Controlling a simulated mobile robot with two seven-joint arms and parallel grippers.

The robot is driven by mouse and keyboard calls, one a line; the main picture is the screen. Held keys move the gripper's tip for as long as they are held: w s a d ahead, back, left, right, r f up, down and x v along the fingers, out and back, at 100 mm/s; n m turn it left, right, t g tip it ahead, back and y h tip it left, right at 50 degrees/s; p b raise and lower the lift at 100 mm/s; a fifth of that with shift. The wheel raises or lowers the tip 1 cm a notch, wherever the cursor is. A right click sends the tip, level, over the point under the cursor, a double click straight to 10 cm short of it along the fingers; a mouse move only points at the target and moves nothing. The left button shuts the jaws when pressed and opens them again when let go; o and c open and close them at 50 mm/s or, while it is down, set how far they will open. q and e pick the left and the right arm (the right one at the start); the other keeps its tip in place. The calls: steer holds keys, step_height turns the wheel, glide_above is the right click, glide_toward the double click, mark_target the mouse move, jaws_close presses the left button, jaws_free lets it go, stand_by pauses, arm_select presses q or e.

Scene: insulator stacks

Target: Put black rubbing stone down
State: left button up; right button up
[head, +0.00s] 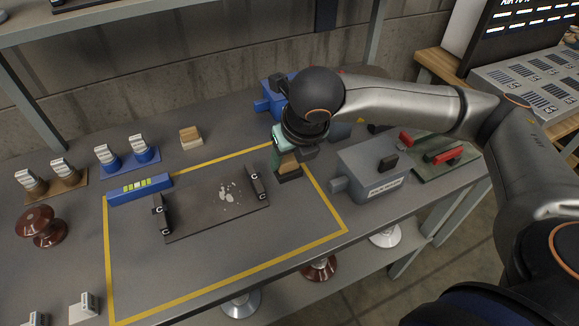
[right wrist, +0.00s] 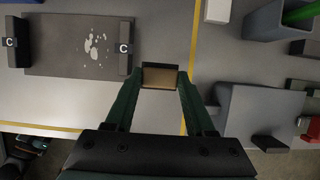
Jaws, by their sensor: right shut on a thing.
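The black rubbing stone (head: 289,172) has a tan upper part and a black lower part. My right gripper (head: 287,155) is shut on it and points down, with the stone near the right side of the yellow-outlined area. In the right wrist view the stone (right wrist: 159,77) sits between the two green fingertips of the right gripper (right wrist: 161,82), its tan face showing and a black edge beyond. I cannot tell whether its underside touches the table. My left gripper is not in view.
A dark plate (head: 215,208) with white spots and two end clamps marked C lies left of the stone. A grey box (head: 372,168) stands close on the right. A tan block (head: 190,137) lies behind the yellow outline (head: 230,278). The outlined area's front is clear.

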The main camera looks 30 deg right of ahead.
mark_target(289, 169)
steer(key=shift+w+d+f, duration=0.3)
steer(key=shift+w+f, duration=0.2)
steer(key=shift+f, duration=0.15)
steer(key=x, duration=0.4)
steer(key=shift+s+d+f, duration=0.1)
steer(key=shift+s+d, duration=0.1)
steer(key=shift+s, duration=0.15)
steer(key=shift+f, duration=0.35)
steer(key=o, duration=1.2)
steer(key=shift+r, duration=0.1)
